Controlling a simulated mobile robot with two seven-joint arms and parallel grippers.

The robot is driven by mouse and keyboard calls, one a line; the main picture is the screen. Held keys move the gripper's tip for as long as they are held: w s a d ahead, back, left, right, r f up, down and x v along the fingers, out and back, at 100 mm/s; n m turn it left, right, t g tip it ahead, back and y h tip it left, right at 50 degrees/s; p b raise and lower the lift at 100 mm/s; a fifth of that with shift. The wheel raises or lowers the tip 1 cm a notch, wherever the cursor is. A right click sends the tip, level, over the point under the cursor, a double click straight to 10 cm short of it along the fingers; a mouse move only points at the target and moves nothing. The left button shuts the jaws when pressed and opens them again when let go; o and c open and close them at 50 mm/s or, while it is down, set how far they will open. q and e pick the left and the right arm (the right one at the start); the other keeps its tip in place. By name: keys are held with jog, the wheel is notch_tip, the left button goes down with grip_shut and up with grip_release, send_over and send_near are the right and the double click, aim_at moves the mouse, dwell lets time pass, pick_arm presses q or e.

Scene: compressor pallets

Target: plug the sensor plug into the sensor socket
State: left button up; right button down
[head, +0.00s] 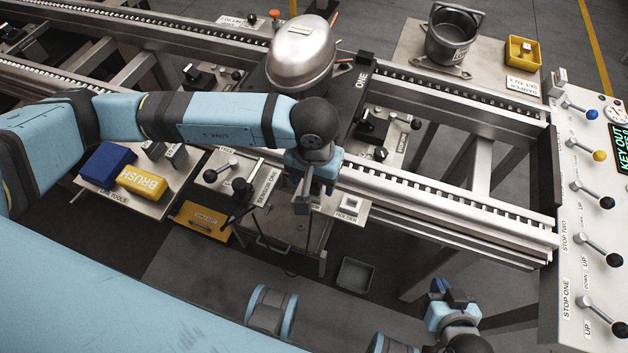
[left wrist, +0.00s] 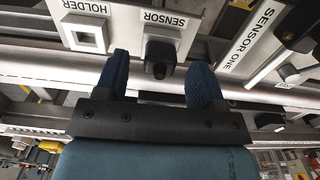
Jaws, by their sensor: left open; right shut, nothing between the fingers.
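My left gripper (head: 303,200) points down over the stand at the front edge of the conveyor. In the left wrist view its two blue fingers (left wrist: 160,64) are open. A black block with a rounded front (left wrist: 160,54), beside a label reading SENSOR, shows between and beyond the fingers; it appears to be the sensor plug, and I see no contact. Next to it is a white square fitting (left wrist: 89,35) labelled HOLDER, also in the head view (head: 350,203). I cannot tell which part is the sensor socket. My right gripper (head: 440,290) is shut and empty at the lower right.
A SENSOR ONE plate (head: 266,187) with black-knobbed levers stands left of the gripper. A silver compressor (head: 301,52) sits on the conveyor behind. The floor near the tray is clear.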

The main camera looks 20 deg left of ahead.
pick_arm(q)
notch_tip(320, 180, up, 12)
dwell(0.3)
dwell(0.4)
